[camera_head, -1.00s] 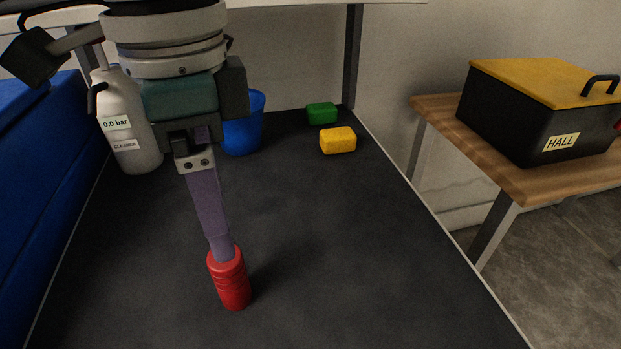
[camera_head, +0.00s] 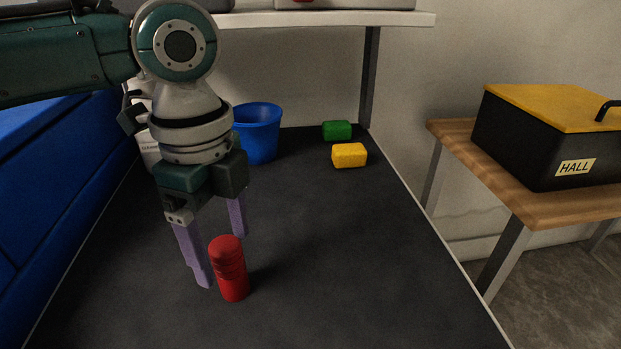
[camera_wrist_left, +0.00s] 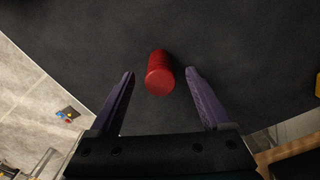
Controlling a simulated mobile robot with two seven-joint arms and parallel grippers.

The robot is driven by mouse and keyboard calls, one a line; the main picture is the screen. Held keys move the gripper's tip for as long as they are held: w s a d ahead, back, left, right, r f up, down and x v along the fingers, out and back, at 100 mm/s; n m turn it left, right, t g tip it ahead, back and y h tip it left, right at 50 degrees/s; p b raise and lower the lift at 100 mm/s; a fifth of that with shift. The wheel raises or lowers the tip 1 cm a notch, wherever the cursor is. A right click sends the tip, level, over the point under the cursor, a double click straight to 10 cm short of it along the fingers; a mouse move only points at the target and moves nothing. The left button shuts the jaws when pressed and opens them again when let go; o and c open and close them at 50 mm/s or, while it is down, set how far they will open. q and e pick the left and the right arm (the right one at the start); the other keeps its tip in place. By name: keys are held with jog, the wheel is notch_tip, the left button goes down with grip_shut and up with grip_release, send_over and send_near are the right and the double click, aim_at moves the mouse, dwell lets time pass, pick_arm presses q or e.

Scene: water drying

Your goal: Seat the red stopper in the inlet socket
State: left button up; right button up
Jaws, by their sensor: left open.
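The red stopper (camera_head: 229,268) is a ribbed red cylinder standing upright on the dark tabletop. It also shows in the left wrist view (camera_wrist_left: 159,73), between the tips of two purple fingers with a gap on each side. My left gripper (camera_head: 220,258) is open and empty, its fingers pointing down and spread at the stopper. In the head view one finger is left of the stopper and the other is behind it. It also shows in the left wrist view (camera_wrist_left: 160,74). I cannot make out the inlet socket. My right gripper is not in view.
A blue bucket (camera_head: 258,134), a yellow block (camera_head: 349,155) and a green block (camera_head: 337,130) are at the back. A bottle (camera_head: 149,150) is partly hidden behind my left arm. A HALL box (camera_head: 545,150) stands on a wooden bench at right. The tabletop's right side is clear.

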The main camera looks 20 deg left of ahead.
pick_arm(q)
jog(key=shift+f, duration=0.95)
jog(key=shift+c, duration=0.4)
grip_shut()
